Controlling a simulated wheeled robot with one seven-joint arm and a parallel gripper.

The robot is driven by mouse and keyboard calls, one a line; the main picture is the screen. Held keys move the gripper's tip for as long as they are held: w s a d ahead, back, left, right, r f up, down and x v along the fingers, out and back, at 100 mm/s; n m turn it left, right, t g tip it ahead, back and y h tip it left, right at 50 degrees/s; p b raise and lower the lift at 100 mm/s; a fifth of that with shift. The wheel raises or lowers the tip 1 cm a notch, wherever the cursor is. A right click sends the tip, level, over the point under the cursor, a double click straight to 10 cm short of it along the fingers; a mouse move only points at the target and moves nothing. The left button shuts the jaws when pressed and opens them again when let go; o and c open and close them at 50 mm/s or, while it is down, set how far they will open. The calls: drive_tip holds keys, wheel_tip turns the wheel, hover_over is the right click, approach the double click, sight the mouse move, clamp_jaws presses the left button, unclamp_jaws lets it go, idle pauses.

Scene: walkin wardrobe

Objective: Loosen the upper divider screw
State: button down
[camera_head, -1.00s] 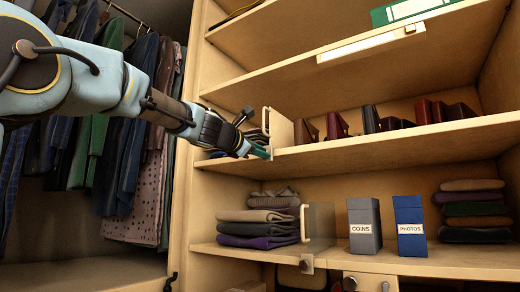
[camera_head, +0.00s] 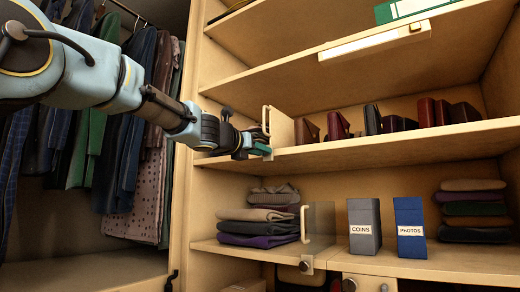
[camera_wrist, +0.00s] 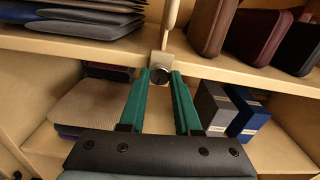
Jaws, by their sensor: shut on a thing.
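The upper divider (camera_head: 282,127) is a pale panel with a handle, standing at the left of the middle shelf. Its screw (camera_wrist: 160,76) is a dark round knob on a metal clamp at the shelf's front edge, seen in the wrist view. My gripper (camera_wrist: 167,78) has its green fingertips shut on the sides of this knob. In the head view my gripper (camera_head: 264,150) is at the shelf edge below the divider and hides the screw.
A lower divider (camera_head: 319,222) with its own screw (camera_head: 306,266) stands on the shelf below. Folded clothes (camera_head: 258,225) lie left of it; a grey COINS box (camera_head: 364,227) and blue PHOTOS box (camera_head: 409,227) stand right. Wallets (camera_head: 338,126) stand on the middle shelf.

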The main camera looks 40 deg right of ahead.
drive_tip(key=shift+f+n, duration=0.1)
drive_tip(key=shift+n, duration=0.9)
drive_tip(key=c, duration=0.6)
unclamp_jaws()
drive_tip(key=b+v, duration=0.3)
drive_tip(key=v, duration=0.7)
drive_tip(key=shift+a, duration=0.4)
